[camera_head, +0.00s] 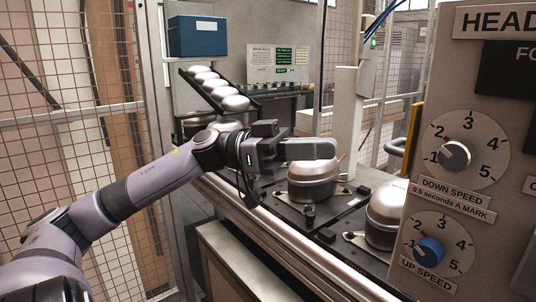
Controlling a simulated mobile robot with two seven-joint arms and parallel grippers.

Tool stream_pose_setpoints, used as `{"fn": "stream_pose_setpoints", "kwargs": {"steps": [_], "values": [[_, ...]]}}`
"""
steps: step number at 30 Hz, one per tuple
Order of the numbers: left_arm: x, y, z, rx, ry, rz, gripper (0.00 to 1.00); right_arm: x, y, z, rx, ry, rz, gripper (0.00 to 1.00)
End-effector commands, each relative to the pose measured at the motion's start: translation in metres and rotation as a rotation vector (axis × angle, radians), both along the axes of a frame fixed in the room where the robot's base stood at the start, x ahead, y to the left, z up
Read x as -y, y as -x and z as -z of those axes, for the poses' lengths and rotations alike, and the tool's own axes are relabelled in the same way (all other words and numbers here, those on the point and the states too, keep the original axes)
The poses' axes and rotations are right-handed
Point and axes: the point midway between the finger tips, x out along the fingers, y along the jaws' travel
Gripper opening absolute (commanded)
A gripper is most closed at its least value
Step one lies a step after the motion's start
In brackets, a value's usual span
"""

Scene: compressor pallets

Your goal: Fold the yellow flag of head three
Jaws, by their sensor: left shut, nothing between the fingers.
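My left gripper (328,148) reaches in from the left, with its fingers shut and empty. Its fingers point right, just above a silver domed compressor (313,185) on a dark pallet; I cannot tell whether they touch it. No part clearly readable as the yellow flag shows. A grey panel (470,95) at the right reads "HEAD", its number cut off. My right gripper is not in view.
A second compressor (382,218) sits nearer, partly behind the panel. The panel has a grey knob (454,156) and a blue knob (429,250). A sloped black rack of silver domes (203,74) stands behind my arm. Wire mesh fencing (70,140) fills the left.

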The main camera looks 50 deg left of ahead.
Motion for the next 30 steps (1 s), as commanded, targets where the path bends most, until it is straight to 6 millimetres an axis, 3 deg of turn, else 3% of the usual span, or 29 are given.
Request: {"fn": "stream_pose_setpoints", "kwargs": {"steps": [15,30], "values": [[-0.052,0.029,0.009,0.000,0.002,-0.003,0.00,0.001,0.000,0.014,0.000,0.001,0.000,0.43],[-0.064,0.035,0.011,0.002,0.007,-0.006,0.00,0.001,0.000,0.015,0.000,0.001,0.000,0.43]]}}
